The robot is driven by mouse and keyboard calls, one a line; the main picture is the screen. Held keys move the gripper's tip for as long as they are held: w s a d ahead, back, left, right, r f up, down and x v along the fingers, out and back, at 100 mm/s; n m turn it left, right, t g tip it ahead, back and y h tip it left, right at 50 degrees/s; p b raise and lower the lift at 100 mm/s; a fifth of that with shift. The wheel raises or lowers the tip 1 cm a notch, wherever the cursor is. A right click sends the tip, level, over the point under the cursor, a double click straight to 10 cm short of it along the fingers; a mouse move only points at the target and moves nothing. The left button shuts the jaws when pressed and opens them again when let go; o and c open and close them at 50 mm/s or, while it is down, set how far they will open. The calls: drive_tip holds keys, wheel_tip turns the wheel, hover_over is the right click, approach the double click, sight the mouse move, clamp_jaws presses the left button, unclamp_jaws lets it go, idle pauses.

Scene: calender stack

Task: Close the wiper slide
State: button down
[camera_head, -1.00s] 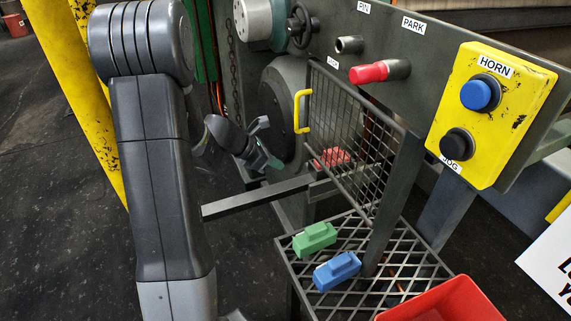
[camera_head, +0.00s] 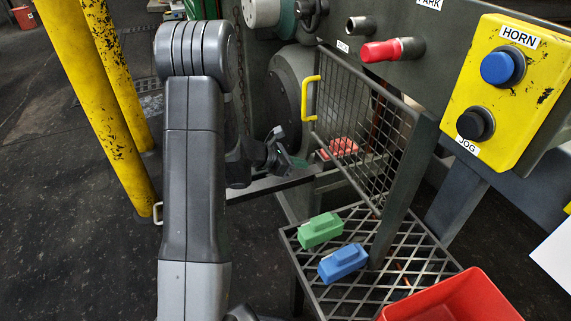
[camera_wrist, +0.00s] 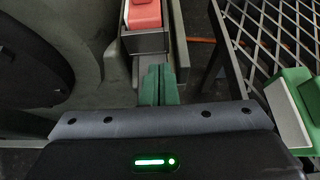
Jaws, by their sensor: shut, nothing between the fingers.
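A dark rail (camera_head: 265,187), which may belong to the wiper slide, runs leftward from the machine below the mesh gate and passes behind my arm. A red block (camera_head: 340,147) sits at its machine end, behind the mesh. In the wrist view the red block (camera_wrist: 144,14) rests on a grey holder (camera_wrist: 146,42). My gripper (camera_head: 297,163) is shut and empty, above the rail and left of the red block. In the wrist view its green fingertips (camera_wrist: 158,72) lie together just short of the grey holder; I cannot tell if they touch it. My arm hides part of the rail.
The mesh gate (camera_head: 352,118) with its yellow handle (camera_head: 309,98) stands close right of my gripper. A grated shelf (camera_head: 409,268) holds a green block (camera_head: 321,230) and a blue block (camera_head: 343,263). A red bin (camera_head: 455,300) is at front right. Yellow posts (camera_head: 100,105) stand left.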

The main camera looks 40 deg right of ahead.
sight(325, 156)
drive_tip(key=shift+s+d+f+b, duration=0.1)
drive_tip(key=shift+s+d+b, duration=0.15)
drive_tip(key=shift+d, duration=0.85)
drive_tip(key=shift+s+d+f+b, duration=0.1)
drive_tip(key=shift+s+d, duration=0.2)
drive_tip(key=shift+d, duration=0.8)
drive_tip(key=d, duration=0.2)
drive_tip(key=s+d, duration=0.1)
drive_tip(key=d, duration=0.1)
drive_tip(key=shift+d+b, duration=0.3)
drive_tip(key=shift+b, duration=0.05)
